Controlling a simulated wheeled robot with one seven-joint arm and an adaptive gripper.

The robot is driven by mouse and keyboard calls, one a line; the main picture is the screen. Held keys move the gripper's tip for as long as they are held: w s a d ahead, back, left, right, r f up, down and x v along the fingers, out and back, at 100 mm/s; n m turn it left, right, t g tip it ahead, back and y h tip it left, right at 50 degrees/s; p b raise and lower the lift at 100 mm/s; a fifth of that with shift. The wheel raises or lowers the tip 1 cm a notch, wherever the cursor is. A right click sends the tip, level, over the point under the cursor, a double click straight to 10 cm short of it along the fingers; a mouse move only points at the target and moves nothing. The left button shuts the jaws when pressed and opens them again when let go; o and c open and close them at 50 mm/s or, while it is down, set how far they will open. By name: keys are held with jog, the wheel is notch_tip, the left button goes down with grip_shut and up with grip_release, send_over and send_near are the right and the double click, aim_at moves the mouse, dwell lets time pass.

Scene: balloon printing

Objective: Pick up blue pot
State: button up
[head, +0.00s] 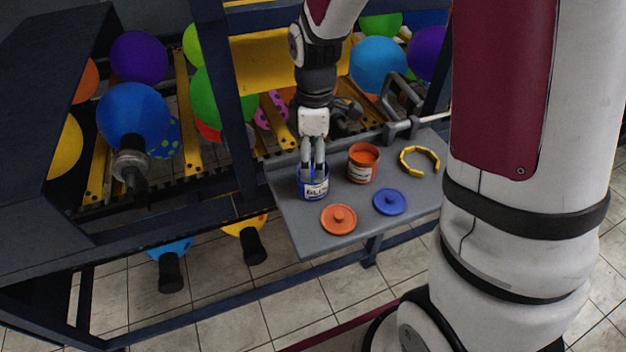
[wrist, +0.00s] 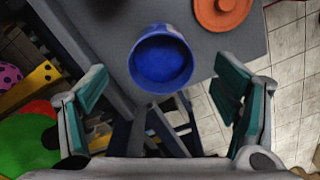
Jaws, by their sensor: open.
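The blue pot (head: 313,186) stands upright on the grey shelf, near its left edge, with a white label on its side. In the wrist view I look down into the open blue pot (wrist: 161,60), which lies ahead of and between the fingers. My gripper (head: 313,168) is above the pot in the head view, pointing down, with its fingertips close over the rim. In the wrist view my gripper (wrist: 160,95) is open, with its green-padded fingers spread wide on either side and nothing between the pads. Whether the fingers touch the pot cannot be told.
The orange pot is close to the right of my gripper. A dark frame with balloons (head: 134,112) stands behind and left.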

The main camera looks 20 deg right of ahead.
aim_at(313, 170)
jog(key=shift+a+f+p, duration=0.2)
jog(key=shift+f+p, duration=0.25)
jog(key=shift+f, duration=1.9)
jog(key=c, duration=1.4)
jog(key=shift+r, duration=0.15)
